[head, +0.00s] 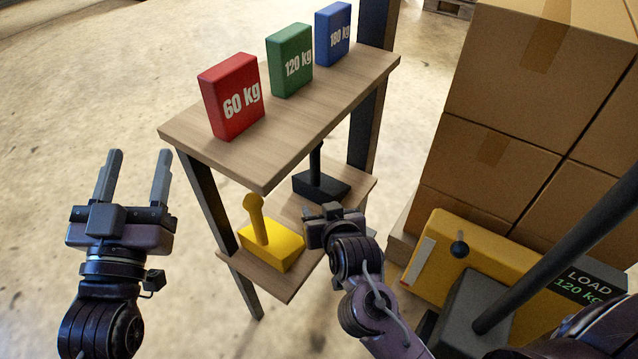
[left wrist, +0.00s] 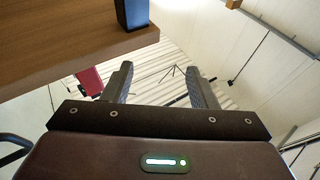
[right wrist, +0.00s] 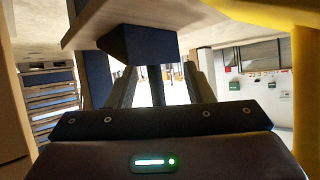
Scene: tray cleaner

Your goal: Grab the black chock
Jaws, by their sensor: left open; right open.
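The black chock (head: 322,188) rests on the lower wooden shelf, its upright handle partly hidden under the upper shelf. In the right wrist view the black chock (right wrist: 140,46) appears just past the fingertips, and its dark handle shows in the gap between the fingers. My right gripper (head: 322,208) is open and close in front of the chock; its fingers are hard to see in the head view. It also shows in the right wrist view (right wrist: 160,76). My left gripper (head: 138,160) is open and empty, left of the shelf; it also shows in the left wrist view (left wrist: 158,72).
A yellow chock (head: 280,247) stands on the lower shelf, left of my right gripper. The upper shelf (head: 290,140) carries red (head: 230,95), green (head: 290,60) and blue (head: 333,35) weight blocks. Cardboard boxes (head: 520,95) and a yellow load unit (head: 435,258) stand at right.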

